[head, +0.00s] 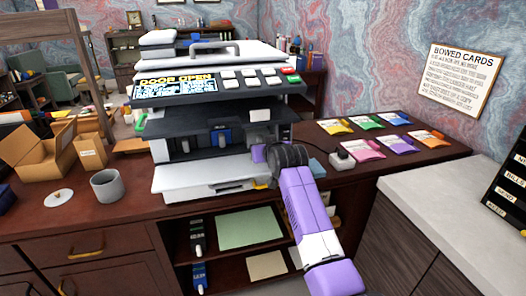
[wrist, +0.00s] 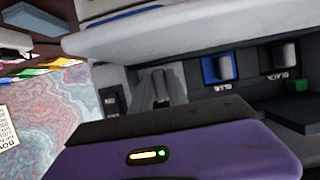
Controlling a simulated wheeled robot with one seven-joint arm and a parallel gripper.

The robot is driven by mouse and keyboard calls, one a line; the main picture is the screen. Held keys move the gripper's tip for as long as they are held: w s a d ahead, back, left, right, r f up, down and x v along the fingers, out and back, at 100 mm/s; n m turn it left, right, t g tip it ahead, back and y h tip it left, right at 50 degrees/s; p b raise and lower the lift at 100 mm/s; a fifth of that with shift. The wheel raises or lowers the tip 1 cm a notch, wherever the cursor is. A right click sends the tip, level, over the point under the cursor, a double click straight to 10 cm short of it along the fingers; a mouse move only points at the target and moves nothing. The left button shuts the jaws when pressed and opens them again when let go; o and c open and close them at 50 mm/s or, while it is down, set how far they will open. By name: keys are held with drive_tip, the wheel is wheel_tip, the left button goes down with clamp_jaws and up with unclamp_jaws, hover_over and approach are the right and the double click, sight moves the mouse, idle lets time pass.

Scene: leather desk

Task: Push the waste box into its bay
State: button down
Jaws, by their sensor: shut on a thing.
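The printer (head: 215,110) stands on the desk with its front open and "DOOR OPEN" on its display. The waste box, a grey block with an upright grip, is at the right end of the cartridge row (head: 258,141); in the wrist view its grip (wrist: 158,86) rises just beyond my gripper's dark edge. My gripper (head: 262,152) is at the box's front, shut on its grip; the fingertips are mostly hidden. How far the box stands out of its bay cannot be told.
Blue (wrist: 218,68) and black (wrist: 285,58) cartridges sit beside the waste box. A white paper tray (head: 205,180) lies below. A grey cup (head: 106,186) and open carton (head: 45,152) stand left, colored packets (head: 366,120) right.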

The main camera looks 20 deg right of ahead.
drive_tip(key=shift+w+b, duration=2.25)
drive_tip(key=shift+b, duration=0.3)
drive_tip(key=shift+w+b, duration=0.5)
drive_tip(key=shift+b, duration=0.25)
drive_tip(key=c, duration=1.2)
unclamp_jaws()
drive_tip(key=shift+r, duration=0.1)
